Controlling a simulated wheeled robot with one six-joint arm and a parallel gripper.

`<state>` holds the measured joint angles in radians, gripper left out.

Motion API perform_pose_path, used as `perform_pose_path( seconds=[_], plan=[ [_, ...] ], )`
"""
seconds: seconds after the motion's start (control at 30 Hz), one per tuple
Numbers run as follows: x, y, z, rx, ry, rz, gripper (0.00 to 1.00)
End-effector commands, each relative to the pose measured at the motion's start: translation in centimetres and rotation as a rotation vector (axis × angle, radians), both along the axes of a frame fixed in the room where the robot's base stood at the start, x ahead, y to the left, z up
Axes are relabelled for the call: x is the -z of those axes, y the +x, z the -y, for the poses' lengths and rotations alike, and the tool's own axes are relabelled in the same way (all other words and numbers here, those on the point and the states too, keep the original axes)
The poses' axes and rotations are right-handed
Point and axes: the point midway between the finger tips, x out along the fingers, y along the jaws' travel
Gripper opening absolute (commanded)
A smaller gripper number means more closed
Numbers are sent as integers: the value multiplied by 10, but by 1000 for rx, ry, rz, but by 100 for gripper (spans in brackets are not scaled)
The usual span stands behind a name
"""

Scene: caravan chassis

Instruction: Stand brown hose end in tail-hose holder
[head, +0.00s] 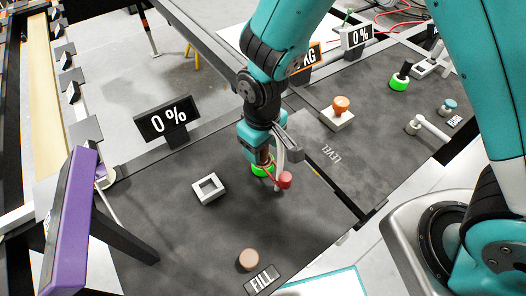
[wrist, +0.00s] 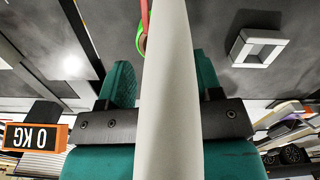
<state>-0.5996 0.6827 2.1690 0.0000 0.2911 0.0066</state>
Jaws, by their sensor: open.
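In the head view a brown round piece (head: 249,259) sits by the FILL label; I cannot tell if it is the brown hose end. An empty white square frame (head: 208,188) lies on the dark deck, possibly the tail-hose holder; it also shows in the wrist view (wrist: 257,48). My gripper (head: 270,165) points down, right of that frame and above a green ring (head: 262,170). In the wrist view my gripper's teal fingers (wrist: 163,80) are apart, with a pale post (wrist: 166,100) across the gap; contact cannot be told. A red-ended piece (head: 285,180) is beside the fingers.
An orange-brown knob (head: 341,103) stands in a white square base (head: 337,118) farther back. A 0 % sign (head: 167,118) and a purple panel (head: 70,220) stand at the left. Bare deck lies between the white frame and the brown piece.

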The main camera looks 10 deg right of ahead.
Motion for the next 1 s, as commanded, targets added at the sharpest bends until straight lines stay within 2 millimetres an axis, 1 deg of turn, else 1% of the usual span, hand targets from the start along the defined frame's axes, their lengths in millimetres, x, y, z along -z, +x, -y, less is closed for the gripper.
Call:
perform_pose_path(
  seconds=[0.03,0.1,0.33,0.37,0.4,0.47,0.5,0.53,0.57,0.6,0.87,1.0],
  plan=[
    [6,0,0,0,-1,-2,59],
    [10,0,0,0,-1,-1,59],
    [12,0,0,0,1,1,59],
    [12,0,0,0,1,1,54],
    [12,0,0,0,1,1,45],
    [12,0,0,0,1,1,31],
    [12,0,0,0,1,1,22],
    [12,0,0,0,1,1,15],
    [12,0,0,0,1,1,8],
    [12,0,0,0,1,1,4],
    [11,0,0,0,1,2,4],
    [4,1,-1,0,3,4,4]
  ],
)
